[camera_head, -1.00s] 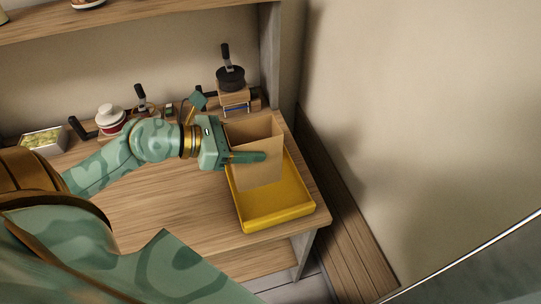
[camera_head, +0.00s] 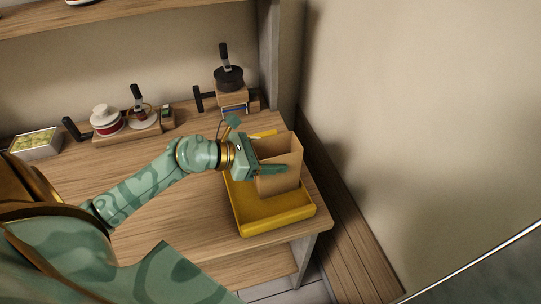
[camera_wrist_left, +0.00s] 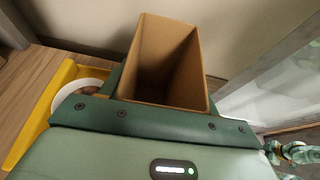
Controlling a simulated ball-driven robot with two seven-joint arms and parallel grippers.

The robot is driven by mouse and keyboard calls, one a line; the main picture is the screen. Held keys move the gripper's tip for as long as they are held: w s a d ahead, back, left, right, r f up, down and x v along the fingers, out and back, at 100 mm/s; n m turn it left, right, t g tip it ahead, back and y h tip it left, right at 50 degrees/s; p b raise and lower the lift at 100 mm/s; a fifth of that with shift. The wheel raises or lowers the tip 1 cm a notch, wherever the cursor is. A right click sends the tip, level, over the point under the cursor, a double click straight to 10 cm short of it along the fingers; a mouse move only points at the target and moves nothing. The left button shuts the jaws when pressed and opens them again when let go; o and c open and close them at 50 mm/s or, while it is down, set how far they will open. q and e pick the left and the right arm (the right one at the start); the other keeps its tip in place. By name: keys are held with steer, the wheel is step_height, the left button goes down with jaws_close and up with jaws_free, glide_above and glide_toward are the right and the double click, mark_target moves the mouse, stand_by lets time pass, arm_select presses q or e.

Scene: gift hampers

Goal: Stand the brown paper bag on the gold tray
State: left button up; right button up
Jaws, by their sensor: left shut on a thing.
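The brown paper bag (camera_head: 281,154) is upright and open at the top. My left gripper (camera_head: 270,170) is shut on its side, with one finger across the face toward the camera. The bag is over the back right part of the gold tray (camera_head: 272,212), a yellow tray with raised walls at the table's right end. I cannot tell whether the bag's bottom touches the tray floor. In the left wrist view the bag (camera_wrist_left: 165,60) stands open just beyond the gripper, and the tray's yellow rim (camera_wrist_left: 45,110) is at the left. My right gripper is not seen.
A white round thing (camera_wrist_left: 80,82) shows beside the tray rim in the left wrist view. Along the back stand a red and white jar (camera_head: 106,119), a box of green things (camera_head: 36,143) and a black-topped item (camera_head: 229,77). The table's middle is clear.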

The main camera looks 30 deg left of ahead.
arm_select(q)
steer(key=shift+f, duration=0.2)
steer(key=o, duration=1.2)
steer(key=shift+r, duration=0.3)
steer(key=v, duration=1.2)
steer(key=shift+p, duration=0.3)
